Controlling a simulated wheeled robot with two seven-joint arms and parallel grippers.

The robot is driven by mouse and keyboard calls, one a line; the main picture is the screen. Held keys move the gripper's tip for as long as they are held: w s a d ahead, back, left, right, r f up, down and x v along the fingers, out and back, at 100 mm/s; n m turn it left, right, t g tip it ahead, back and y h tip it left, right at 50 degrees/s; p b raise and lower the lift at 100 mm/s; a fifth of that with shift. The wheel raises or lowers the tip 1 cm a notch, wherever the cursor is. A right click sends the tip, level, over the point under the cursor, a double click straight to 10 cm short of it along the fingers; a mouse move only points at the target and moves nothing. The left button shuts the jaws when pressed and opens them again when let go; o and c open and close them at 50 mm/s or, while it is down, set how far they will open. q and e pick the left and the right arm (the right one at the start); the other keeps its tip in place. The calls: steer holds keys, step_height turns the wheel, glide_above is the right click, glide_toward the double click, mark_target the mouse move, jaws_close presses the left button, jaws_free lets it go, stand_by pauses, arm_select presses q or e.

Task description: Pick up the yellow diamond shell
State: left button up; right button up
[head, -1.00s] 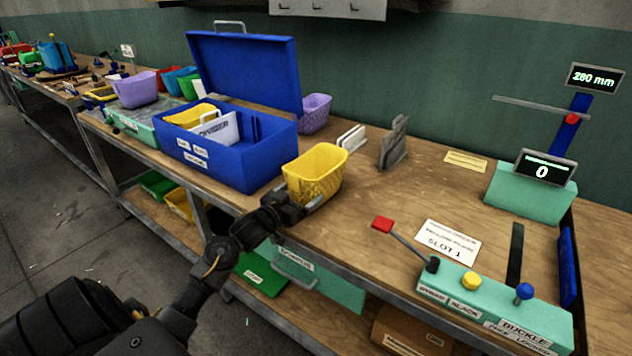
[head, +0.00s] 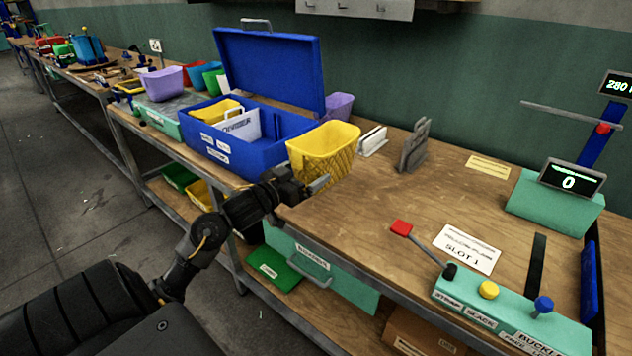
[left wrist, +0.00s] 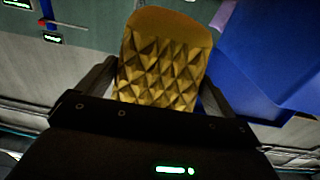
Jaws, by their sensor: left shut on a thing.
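The yellow diamond shell (head: 324,150) is an open basket-like shell with a raised diamond pattern. In the head view it is at the bench's front part, beside the blue box, and looks raised above the bench top. My left gripper (head: 318,184) is shut on it at its lower near side. In the left wrist view the shell (left wrist: 163,65) fills the space between the two fingers (left wrist: 155,85), its diamond facets facing the camera. My right gripper is in neither view.
The open blue box (head: 229,158) with a divider card and another yellow piece stands left of the shell. Grey stands (head: 415,146) are behind right. A green press base with a red-tipped lever (head: 401,228) is at the front right. The bench middle is clear.

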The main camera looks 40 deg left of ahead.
arm_select(q)
steer(key=s+r, duration=0.1)
steer(key=s, duration=0.1)
steer(key=s+r, duration=0.1)
steer(key=s, duration=0.1)
steer(key=s+r, duration=0.1)
steer(key=s, duration=0.2)
steer(key=shift+a+p, duration=0.3)
steer(key=shift+a, duration=0.1)
steer(key=shift+s+r, duration=0.3)
steer(key=shift+s, duration=0.5)
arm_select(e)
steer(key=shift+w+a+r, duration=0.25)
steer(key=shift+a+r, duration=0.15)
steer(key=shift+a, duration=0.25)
